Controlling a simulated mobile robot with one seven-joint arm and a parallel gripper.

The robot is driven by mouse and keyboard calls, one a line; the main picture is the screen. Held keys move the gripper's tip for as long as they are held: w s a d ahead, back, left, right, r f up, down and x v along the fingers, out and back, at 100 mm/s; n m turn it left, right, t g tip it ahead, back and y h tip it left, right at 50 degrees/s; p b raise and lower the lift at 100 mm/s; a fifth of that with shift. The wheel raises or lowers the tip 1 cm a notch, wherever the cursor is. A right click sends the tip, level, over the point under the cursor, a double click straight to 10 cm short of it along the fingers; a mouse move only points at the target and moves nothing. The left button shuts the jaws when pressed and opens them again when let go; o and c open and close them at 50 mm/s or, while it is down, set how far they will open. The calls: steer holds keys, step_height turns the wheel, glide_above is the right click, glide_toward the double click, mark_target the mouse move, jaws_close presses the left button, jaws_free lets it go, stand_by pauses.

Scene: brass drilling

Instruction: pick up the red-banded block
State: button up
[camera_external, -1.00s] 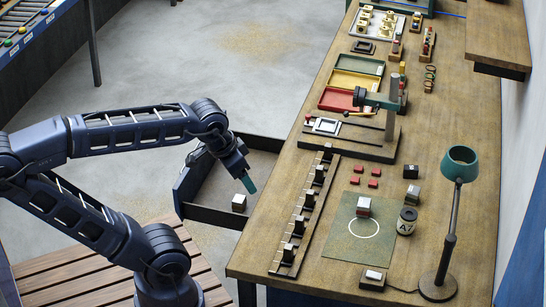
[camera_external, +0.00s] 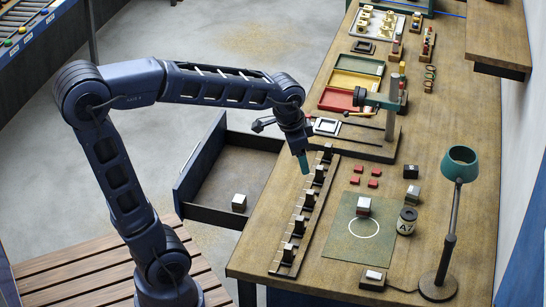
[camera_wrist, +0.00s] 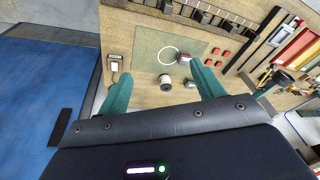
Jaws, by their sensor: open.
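The red-banded block (camera_external: 363,206) is a small pale block with red showing on it. It stands on the green mat (camera_external: 345,237), just behind the white circle. My gripper (camera_external: 304,164) is over the slotted rack near the bench's left side, above and to the left of the block.
The dark slotted rack (camera_external: 291,240) runs along the bench's left side. A jar marked A7 (camera_external: 406,222) stands right of the mat, near a lamp (camera_external: 441,275). Several red tiles (camera_external: 356,180) lie behind the mat. An open drawer (camera_external: 215,170) holds a white block (camera_external: 239,202).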

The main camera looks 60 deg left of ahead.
steer(key=w+a+f+m+g, duration=0.1)
steer(key=w+f, duration=0.3)
steer(key=w, duration=0.4)
steer(key=w+f+m+g, duration=0.1)
steer(key=w+f+m, duration=0.1)
steer(key=w+f, duration=0.35)
steer(key=m, duration=0.2)
glide_toward(365, 202)
steer(key=shift+w+f+g, duration=0.4)
steer(key=shift+w, duration=0.1)
step_height(365, 202, down, 5)
steer(key=shift+f, duration=0.15)
steer(key=shift+s+a+f, duration=0.1)
steer(key=shift+f, duration=1.15)
steer(key=shift+s+a+f, duration=0.1)
steer(key=shift+f, duration=1.2)
jaws_close()
steer(key=shift+r, duration=0.1)
